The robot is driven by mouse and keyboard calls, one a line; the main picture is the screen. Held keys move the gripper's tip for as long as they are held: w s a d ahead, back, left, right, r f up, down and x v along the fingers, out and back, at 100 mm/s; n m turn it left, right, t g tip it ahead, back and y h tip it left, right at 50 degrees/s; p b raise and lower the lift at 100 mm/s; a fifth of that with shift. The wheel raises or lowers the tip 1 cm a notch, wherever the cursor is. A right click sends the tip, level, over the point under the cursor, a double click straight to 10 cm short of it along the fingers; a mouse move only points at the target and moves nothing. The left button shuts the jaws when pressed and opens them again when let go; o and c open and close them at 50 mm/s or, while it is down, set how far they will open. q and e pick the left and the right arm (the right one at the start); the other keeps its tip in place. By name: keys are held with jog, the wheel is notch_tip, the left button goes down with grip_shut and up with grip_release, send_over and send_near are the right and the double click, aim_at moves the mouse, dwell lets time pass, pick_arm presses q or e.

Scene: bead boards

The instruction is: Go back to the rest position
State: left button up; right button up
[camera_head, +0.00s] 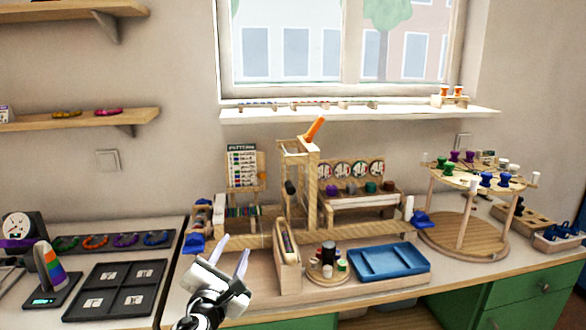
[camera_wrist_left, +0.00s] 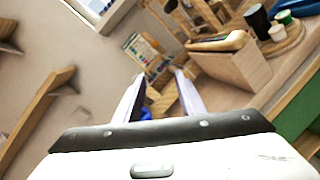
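My left gripper (camera_head: 233,256) is in the lower middle of the head view, in front of the wooden bead station on the counter. Its two pale fingers stand apart with nothing between them. In the left wrist view its fingers (camera_wrist_left: 158,95) are also spread and empty, with the wooden station behind them. It appears to be above the front of the counter, left of the narrow wooden box (camera_head: 288,262), and not touching anything that I can make out. My right gripper is not in either view.
A blue tray (camera_head: 390,261) and a round wooden stand with small jars (camera_head: 328,262) sit right of the gripper. A black sorting tray (camera_head: 115,289) lies left. A round two-tier spool rack (camera_head: 466,236) stands right. Wooden shelves (camera_head: 80,117) hang on the left wall.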

pick_arm(q)
jog(key=s+d+f+n+g+h, duration=0.1)
jog(key=s+d+f+n+g, duration=0.15)
jog(key=s+f+n, duration=0.75)
jog(key=s+d+f+n+g+h, duration=0.1)
jog(key=s+f+n+g, duration=0.2)
jog(key=s+f+n, duration=0.55)
jog(key=s+a+f+n+g, duration=0.2)
jog(key=s+a+f+n, duration=0.1)
jog(key=s+f+n, duration=0.4)
jog(key=s+a+f+n+g, duration=0.1)
jog(key=s+a+f+n, duration=0.2)
jog(key=s+f+n, duration=0.4)
jog(key=s+n, duration=0.7)
jog(key=n, duration=0.3)
jog(key=shift+a+g+y, duration=0.3)
jog(key=shift+g+y, duration=0.05)
jog(key=shift+y, duration=0.05)
